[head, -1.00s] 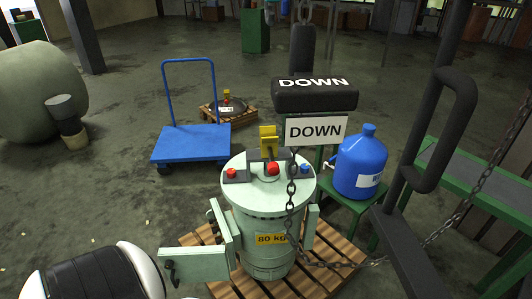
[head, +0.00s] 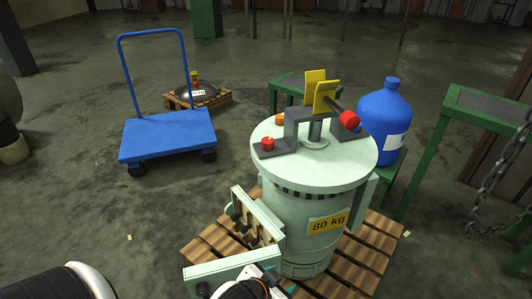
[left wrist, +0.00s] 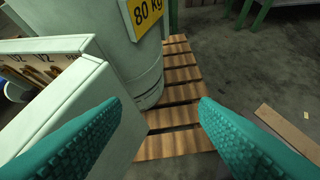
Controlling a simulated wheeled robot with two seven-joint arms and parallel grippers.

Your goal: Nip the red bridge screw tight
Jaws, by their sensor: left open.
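A small red screw (head: 267,144) stands upright on the left foot of the dark grey bridge (head: 295,130). The bridge sits on the lid of a pale green drum (head: 300,225) marked 80 kg. A second red piece, a knob (head: 349,119), ends a dark rod beside the yellow plates (head: 325,96). My left gripper (left wrist: 162,105) is open and empty. Its teal fingers are spread low beside the drum's pale side panel, far below the lid. In the head view, only part of its white and black body shows at the bottom. My right gripper is not in view.
The drum stands on a wooden pallet (head: 362,262). Pale side panels (head: 235,268) jut out at its front left. A blue jug (head: 385,125) on a green stand is close behind right. A blue trolley (head: 170,133) stands at left. A chain (head: 487,190) hangs at right.

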